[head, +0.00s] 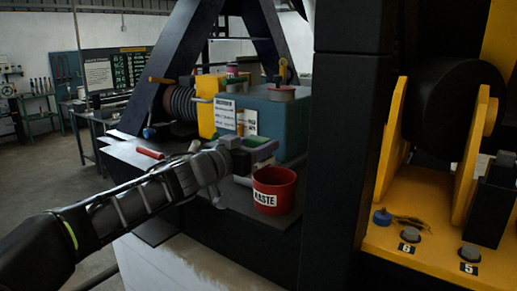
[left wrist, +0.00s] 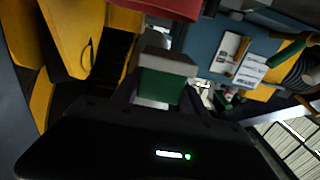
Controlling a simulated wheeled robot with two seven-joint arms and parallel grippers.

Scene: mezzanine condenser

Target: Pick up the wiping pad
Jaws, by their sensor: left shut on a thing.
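My left gripper (head: 240,150) is at the end of the arm reaching in from the left, above the dark bench beside the blue box. In the left wrist view the gripper (left wrist: 163,95) is shut on a block with a green face and a grey layer, which looks like the wiping pad (left wrist: 165,88). In the head view a bit of the green pad (head: 256,141) shows at the fingertips. The fingers hide part of it, and I cannot tell whether it is clear of the surface below. My right gripper is not in view.
A red bin marked WASTE (head: 273,190) stands just right of and below the gripper. A blue box (head: 285,125) with labels stands behind. A red cylinder (head: 150,153) lies on the bench at left. A black column (head: 340,150) bounds the right, with yellow brackets beyond.

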